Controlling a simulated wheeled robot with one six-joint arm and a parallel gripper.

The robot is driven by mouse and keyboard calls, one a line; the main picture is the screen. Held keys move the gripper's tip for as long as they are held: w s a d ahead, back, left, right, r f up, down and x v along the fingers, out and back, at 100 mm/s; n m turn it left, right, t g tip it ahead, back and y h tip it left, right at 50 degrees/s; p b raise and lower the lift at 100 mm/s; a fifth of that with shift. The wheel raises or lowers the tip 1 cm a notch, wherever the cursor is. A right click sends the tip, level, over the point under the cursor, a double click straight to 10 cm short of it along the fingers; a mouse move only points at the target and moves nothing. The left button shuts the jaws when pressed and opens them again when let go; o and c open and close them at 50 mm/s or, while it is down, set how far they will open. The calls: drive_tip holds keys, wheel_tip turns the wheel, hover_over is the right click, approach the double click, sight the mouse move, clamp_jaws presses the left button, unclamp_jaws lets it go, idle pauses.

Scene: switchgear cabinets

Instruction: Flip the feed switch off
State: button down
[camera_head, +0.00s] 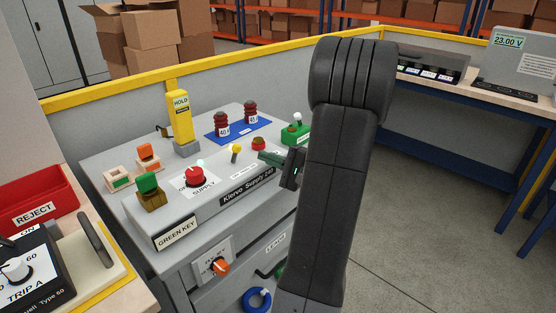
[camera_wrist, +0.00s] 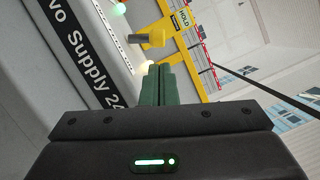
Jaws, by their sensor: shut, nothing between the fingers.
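A small yellow-tipped lever (camera_head: 235,150) stands up from the top of the grey supply cabinet (camera_head: 215,205). I cannot read a feed label on it. In the wrist view, a yellow knob on a metal stem (camera_wrist: 150,38) shows just beyond my fingertips and looks like this lever. My gripper (camera_head: 263,155) has dark green fingers, closed together and empty. They point left over the panel's front edge, to the right of the lever and apart from it. In the wrist view, the fingertips (camera_wrist: 157,68) are together just below the knob. My arm hides the cabinet's right part.
A red knob marked SUPPLY (camera_head: 195,177) and a red button (camera_head: 258,143) flank the lever. A green block on a brown base (camera_head: 149,190), a yellow HOLD handle (camera_head: 179,116) and two red-brown cylinders (camera_head: 250,112) stand around. An orange knob (camera_head: 221,267) is on the front.

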sight(235, 149)
drive_tip(key=shift+x, duration=2.35)
drive_tip(key=shift+s+a+r+n+g+h+b, duration=0.1)
drive_tip(key=shift+n+g+h+b, duration=0.05)
drive_tip(key=shift+n+b, duration=0.4)
drive_tip(key=shift+s+a+r+n+g+h+b, duration=0.1)
drive_tip(key=shift+s+n+g+h+b, duration=0.05)
drive_tip(key=shift+n+b, duration=0.4)
drive_tip(key=b, duration=0.1)
drive_tip(key=n+b, duration=0.1)
drive_tip(key=b, duration=0.1)
drive_tip(key=shift+s+a+r+n, duration=0.2)
drive_tip(key=shift+s+n, duration=0.05)
drive_tip(key=shift+n, duration=0.05)
drive_tip(key=n+b, duration=0.1)
drive_tip(key=b, duration=0.1)
drive_tip(key=s+a+n+h+b, duration=0.1)
drive_tip(key=n+b, duration=0.1)
drive_tip(key=shift+s+r+g+b, duration=0.15)
drive_tip(key=shift+r+g+b, duration=0.15)
drive_tip(key=shift+r, duration=0.05)
drive_tip(key=shift+r+n+h, duration=0.25)
drive_tip(key=shift+n+h, duration=0.05)
drive_tip(key=shift+h, duration=0.1)
drive_tip(key=shift+r, duration=0.1)
drive_tip(key=shift+d, duration=0.1)
